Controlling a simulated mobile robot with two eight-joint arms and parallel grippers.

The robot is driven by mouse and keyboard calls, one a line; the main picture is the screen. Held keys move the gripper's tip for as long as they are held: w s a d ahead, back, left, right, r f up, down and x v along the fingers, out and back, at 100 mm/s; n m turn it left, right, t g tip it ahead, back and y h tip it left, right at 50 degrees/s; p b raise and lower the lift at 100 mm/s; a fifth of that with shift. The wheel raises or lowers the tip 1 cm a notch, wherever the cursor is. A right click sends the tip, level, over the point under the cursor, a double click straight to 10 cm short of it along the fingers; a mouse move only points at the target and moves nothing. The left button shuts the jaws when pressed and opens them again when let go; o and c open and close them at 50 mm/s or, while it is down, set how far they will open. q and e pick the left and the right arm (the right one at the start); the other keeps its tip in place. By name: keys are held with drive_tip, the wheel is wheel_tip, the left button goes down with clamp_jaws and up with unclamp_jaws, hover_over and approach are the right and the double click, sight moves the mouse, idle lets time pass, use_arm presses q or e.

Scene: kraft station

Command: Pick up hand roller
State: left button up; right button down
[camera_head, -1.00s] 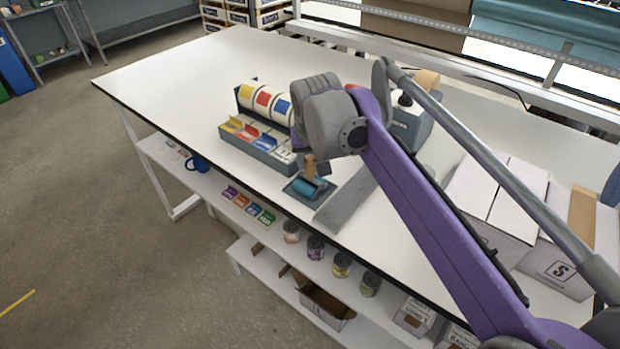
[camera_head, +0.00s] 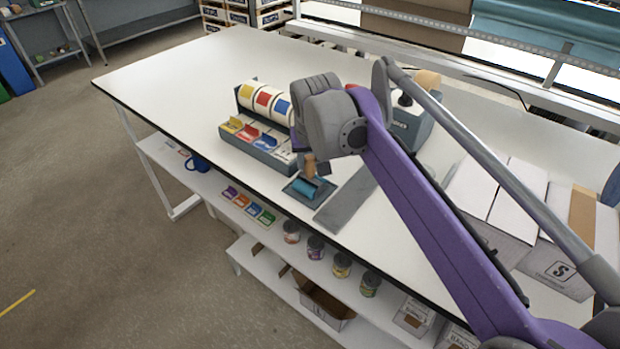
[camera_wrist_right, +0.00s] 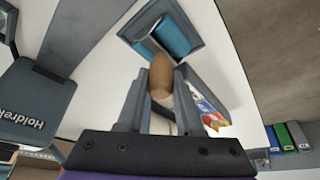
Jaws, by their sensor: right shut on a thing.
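The hand roller has a brown wooden handle (camera_head: 309,165) and a teal cylinder (camera_head: 305,187). It is at a small blue-grey tray (camera_head: 297,192) near the table's front edge. My right gripper (camera_head: 318,167) is over the tray, its fingers partly hidden behind my wrist. In the right wrist view, my right gripper (camera_wrist_right: 154,88) is shut on the handle (camera_wrist_right: 160,76), and the teal cylinder (camera_wrist_right: 172,38) shows beyond it in the tray (camera_wrist_right: 196,24). I cannot tell whether the roller touches the tray. My left gripper is not in view.
A label dispenser (camera_head: 262,146) with coloured rolls stands left of the tray. A grey strip (camera_head: 347,200) lies right of it. A grey device (camera_head: 418,128) stands behind my arm, with white boxes (camera_head: 497,205) at the right. The table's left part is clear.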

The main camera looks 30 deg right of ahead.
drive_tip(key=shift+r, duration=0.1)
idle(0.4)
wheel_tip(320, 180, up, 10)
drive_tip(key=shift+f+p, duration=0.1)
drive_tip(key=shift+p, duration=0.7)
drive_tip(key=c, duration=1.2)
unclamp_jaws()
drive_tip(key=shift+c, duration=0.2)
clamp_jaws()
